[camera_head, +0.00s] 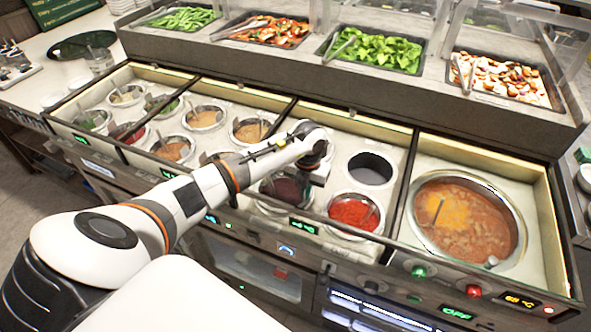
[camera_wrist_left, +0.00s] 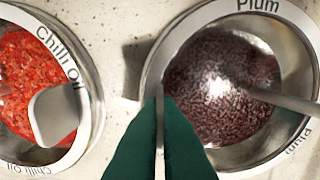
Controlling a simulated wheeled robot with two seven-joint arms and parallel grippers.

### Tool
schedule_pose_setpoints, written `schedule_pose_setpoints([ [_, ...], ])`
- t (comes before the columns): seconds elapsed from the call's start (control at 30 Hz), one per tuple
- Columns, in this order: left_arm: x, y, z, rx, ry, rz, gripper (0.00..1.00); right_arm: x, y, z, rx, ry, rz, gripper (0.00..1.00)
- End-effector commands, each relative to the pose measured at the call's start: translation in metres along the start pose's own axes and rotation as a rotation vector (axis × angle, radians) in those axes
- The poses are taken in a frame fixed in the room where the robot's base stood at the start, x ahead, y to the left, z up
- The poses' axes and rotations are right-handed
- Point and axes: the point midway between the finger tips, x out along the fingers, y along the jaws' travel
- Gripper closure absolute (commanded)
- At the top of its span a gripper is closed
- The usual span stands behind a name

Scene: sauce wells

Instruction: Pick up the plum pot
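The plum pot (camera_head: 288,192) is a round metal pot of dark sauce, set in the counter and partly hidden by my left arm in the head view. In the left wrist view its labelled rim (camera_wrist_left: 296,22) reads "Plum", and a utensil handle crosses the sauce. My left gripper (camera_head: 319,175) points down at the side of this pot facing the chilli oil pot. In the left wrist view its green fingers (camera_wrist_left: 160,105) are almost together, with a thin pale edge between them at the pot's rim. My right gripper is in neither view.
The chilli oil pot (camera_head: 352,212), red with a spoon, stands close beside the plum pot. An empty dark well (camera_head: 370,169) lies behind it. A large soup pot (camera_head: 465,218) is at the right. Several other sauce pots are at the left, and food trays stand behind.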

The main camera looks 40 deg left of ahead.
Motion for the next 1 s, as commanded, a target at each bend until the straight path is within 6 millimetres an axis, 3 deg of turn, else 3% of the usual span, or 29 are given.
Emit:
schedule_pose_setpoints([
  [0.23,-0.015,0.0,-0.002,0.0,0.007,0.0,1.0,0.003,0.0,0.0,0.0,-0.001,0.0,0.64],
  [0.37,-0.033,-0.001,-0.002,0.001,0.008,-0.001,1.0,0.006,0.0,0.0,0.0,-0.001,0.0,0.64],
  [0.8,-0.125,0.0,-0.002,0.0,0.01,0.001,1.0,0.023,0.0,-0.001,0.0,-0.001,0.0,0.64],
  [1.0,-0.158,-0.001,-0.001,0.0,0.007,0.0,1.0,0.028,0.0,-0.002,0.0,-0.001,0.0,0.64],
])
